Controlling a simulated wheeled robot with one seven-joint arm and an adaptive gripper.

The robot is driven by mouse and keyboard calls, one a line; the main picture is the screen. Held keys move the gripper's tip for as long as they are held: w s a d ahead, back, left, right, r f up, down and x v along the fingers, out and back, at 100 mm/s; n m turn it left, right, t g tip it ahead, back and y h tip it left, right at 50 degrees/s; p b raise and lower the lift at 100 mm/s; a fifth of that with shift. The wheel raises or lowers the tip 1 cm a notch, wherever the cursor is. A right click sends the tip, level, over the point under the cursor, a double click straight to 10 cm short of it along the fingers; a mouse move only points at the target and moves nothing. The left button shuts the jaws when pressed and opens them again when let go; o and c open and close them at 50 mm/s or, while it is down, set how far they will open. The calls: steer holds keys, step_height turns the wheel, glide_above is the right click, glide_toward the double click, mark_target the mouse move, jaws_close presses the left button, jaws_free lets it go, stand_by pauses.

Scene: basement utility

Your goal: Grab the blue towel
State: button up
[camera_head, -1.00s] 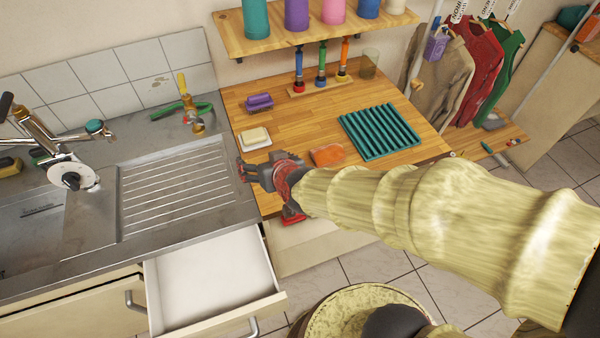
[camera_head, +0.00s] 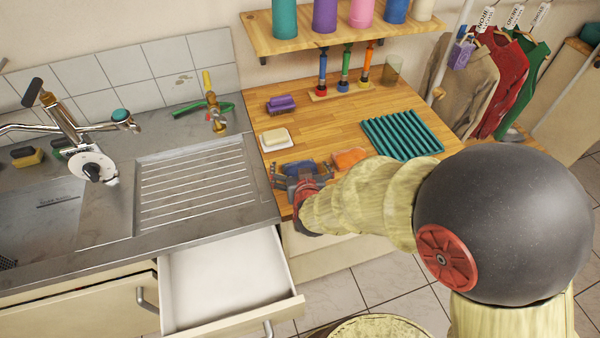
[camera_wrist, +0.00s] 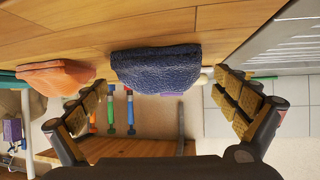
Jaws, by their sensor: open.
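The blue towel (camera_head: 299,167) is a dark blue folded bundle on the wooden worktop, near its front left. It also shows in the wrist view (camera_wrist: 157,68), ahead of the fingers and roughly between them. My gripper (camera_head: 298,176) is open, low over the front of the worktop, with its fingers spread towards the towel. In the wrist view the open fingers (camera_wrist: 163,92) hold nothing, and the towel appears beyond their tips. In the head view my gripper partly hides the towel.
An orange towel (camera_head: 349,158) lies just right of the blue one. A soap dish (camera_head: 276,139), a purple brush (camera_head: 281,104) and a teal ribbed mat (camera_head: 402,135) lie on the worktop (camera_head: 330,125). An open drawer (camera_head: 225,280) juts out below the sink counter.

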steer(key=shift+w+f, duration=0.2)
steer(key=shift+w, duration=0.3)
steer(key=shift+c, duration=0.4)
steer(key=c, duration=1.1)
steer(key=shift+r, duration=0.1)
steer(key=shift+c, duration=0.6)
